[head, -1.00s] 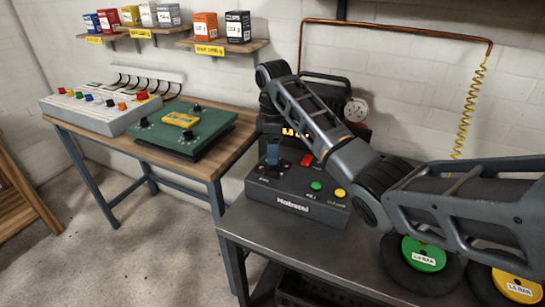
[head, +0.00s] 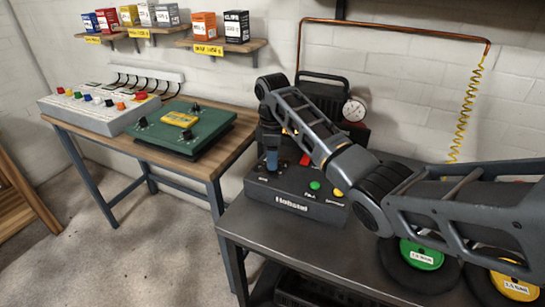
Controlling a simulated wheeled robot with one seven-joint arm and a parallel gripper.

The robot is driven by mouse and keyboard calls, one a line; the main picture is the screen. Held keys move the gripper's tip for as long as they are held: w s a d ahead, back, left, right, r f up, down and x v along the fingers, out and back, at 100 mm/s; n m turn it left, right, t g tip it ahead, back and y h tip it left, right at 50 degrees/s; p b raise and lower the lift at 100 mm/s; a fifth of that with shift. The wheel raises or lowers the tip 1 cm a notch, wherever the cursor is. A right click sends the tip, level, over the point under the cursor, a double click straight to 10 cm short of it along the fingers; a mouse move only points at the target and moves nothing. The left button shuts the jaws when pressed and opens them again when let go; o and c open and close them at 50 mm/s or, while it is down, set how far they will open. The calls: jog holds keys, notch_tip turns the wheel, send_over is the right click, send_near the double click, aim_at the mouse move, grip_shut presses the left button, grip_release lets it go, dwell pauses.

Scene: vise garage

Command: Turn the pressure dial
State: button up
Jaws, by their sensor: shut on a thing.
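A dark control box (head: 296,203) with coloured buttons stands on the grey bench. My arm reaches over it from the right and bends down at the box's left side.
A red switch (head: 306,159), a green button (head: 315,185) and a yellow button (head: 338,193) lie close to the right of my gripper. Weighted green (head: 422,258) and yellow (head: 513,288) discs sit at the front right. A green panel (head: 185,130) is on the left table.

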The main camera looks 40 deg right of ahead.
jog(key=shift+c, duration=1.4)
